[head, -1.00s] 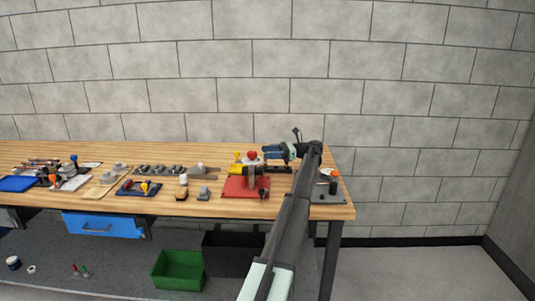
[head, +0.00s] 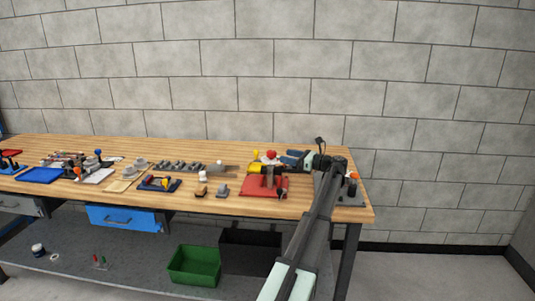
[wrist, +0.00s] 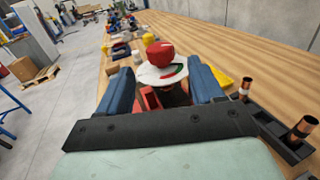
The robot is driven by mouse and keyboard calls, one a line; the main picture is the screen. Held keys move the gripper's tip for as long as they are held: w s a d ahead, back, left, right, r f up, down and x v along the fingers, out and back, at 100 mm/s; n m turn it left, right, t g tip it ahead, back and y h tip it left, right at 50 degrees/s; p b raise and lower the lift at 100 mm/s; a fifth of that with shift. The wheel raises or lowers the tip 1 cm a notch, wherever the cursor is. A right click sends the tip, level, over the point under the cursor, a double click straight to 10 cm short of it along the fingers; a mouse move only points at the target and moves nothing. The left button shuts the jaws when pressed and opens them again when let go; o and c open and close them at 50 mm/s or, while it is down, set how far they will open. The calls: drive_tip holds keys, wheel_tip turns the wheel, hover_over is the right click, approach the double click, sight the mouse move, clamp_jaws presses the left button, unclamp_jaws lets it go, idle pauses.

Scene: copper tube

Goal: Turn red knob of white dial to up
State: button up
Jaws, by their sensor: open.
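The white dial (wrist: 151,74) stands ahead of my gripper in the wrist view. It is a round white disc with a green and red arc. Its rounded red knob (wrist: 160,53) sticks up from the disc. My gripper (wrist: 162,78) is open, with one blue finger to each side of the dial in this view. In the head view the red knob (head: 271,154) shows small on the bench's right part, just left of my blue gripper fingers (head: 292,158).
A red base (head: 263,187) stands in front of the dial. A yellow piece (head: 255,156) is beside it. In the wrist view, copper tubes (wrist: 302,128) stand in a dark holder at right. The wooden bench (head: 225,148) holds several other parts to the left.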

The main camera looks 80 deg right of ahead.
sight(268, 152)
drive_tip(key=x, duration=1)
drive_tip(key=c, duration=1)
drive_tip(key=shift+d+n+y, duration=0.1)
drive_tip(key=shift+n+y, duration=0.2)
drive_tip(key=shift+y, duration=0.1)
drive_tip(key=n+t+y, duration=0.1)
drive_tip(key=n+y, duration=0.1)
drive_tip(key=y, duration=0.1)
drive_tip(key=shift+y, duration=0.4)
drive_tip(key=shift+a+n+y, duration=0.25)
drive_tip(key=shift+n+y, duration=0.6)
drive_tip(key=shift+y, duration=0.3)
drive_tip(key=shift+a+n+y, duration=0.25)
drive_tip(key=shift+n+y, duration=0.6)
drive_tip(key=shift+y, duration=0.3)
drive_tip(key=shift+a+f+y, duration=0.1)
drive_tip(key=shift+y, duration=0.2)
